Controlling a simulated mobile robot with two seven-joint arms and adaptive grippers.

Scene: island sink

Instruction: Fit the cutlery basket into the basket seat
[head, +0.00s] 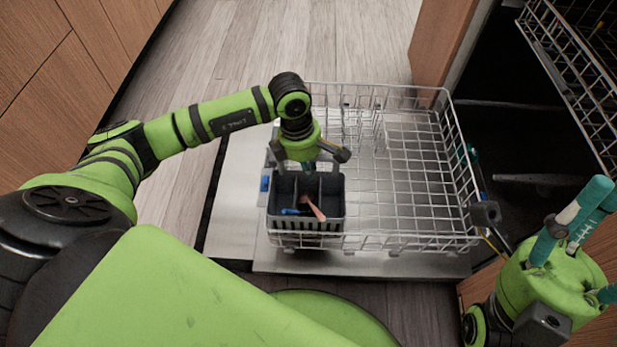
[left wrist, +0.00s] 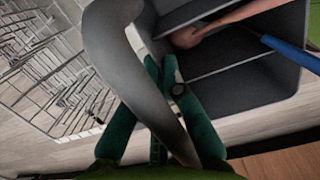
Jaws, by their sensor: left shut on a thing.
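The cutlery basket (head: 306,224) is dark grey with compartments and holds a pink-handled and a blue-handled piece. It is at the front left corner of the lower dishwasher rack (head: 420,241). My left gripper (head: 309,165) is above it, shut on its handle. In the left wrist view, the teal fingers (left wrist: 172,95) close on the curved grey handle (left wrist: 125,60), with the basket (left wrist: 245,85) beyond. I cannot tell whether the basket is seated or held slightly above. The basket seat is not distinguishable. My right gripper (head: 592,250) is open and empty, partly cut off at right.
The lower rack is pulled out over the open dishwasher door (head: 238,205), its right part empty. The upper rack (head: 578,80) juts out at the upper right. Wooden cabinets (head: 60,70) stand at the left. Floor is clear behind the rack.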

